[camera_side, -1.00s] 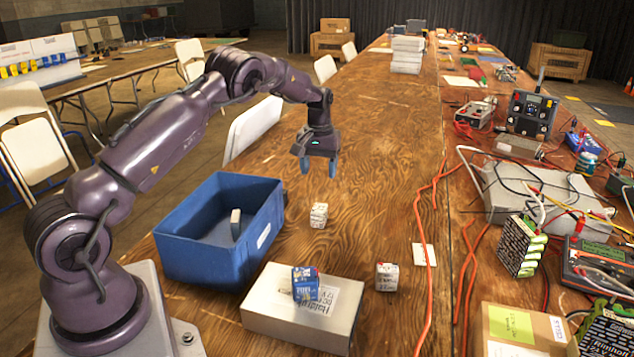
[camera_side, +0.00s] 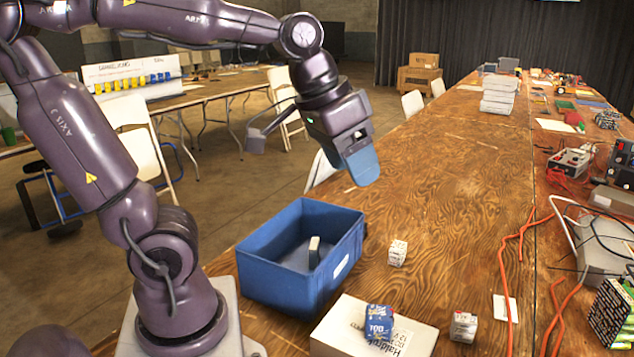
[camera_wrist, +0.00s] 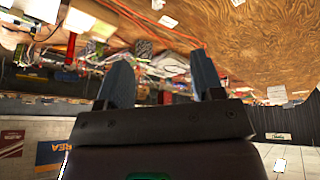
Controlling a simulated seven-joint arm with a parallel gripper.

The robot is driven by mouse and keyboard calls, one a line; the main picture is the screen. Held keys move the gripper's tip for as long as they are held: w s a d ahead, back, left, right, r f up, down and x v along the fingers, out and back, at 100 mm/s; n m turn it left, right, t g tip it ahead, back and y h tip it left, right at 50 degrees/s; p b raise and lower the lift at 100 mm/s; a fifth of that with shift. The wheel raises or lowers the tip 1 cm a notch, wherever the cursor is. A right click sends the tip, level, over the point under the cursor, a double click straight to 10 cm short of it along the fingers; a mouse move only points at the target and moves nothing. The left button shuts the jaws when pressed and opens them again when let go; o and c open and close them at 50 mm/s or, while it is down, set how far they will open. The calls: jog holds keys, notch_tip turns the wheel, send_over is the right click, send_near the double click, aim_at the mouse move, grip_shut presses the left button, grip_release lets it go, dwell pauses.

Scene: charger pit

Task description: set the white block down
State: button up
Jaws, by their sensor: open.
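My gripper (camera_side: 362,166) is open and empty, raised high above the table behind the blue bin (camera_side: 262,268). In the wrist view its two blue fingers (camera_wrist: 162,82) stand apart with nothing between them. A small pale block (camera_side: 314,252) stands upright inside the bin. A white printed cube (camera_side: 398,253) sits on the table right of the bin, and another white printed cube (camera_side: 463,326) sits nearer the front. I cannot tell which of these is the white block. No block touches the gripper.
Orange cables (camera_side: 521,255) and electronics crowd the right side. The wooden table (camera_side: 440,185) is mostly clear beyond the bin.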

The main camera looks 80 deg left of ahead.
jog(key=shift+m+t, duration=0.4)
jog(key=shift+m, duration=0.3)
jog(key=s, duration=0.1)
jog(key=s+d+f, duration=0.1)
jog(key=s, duration=0.1)
jog(key=s+f, duration=0.1)
jog(key=s, duration=0.1)
jog(key=shift+s+d, duration=0.1)
jog(key=shift+d, duration=0.3)
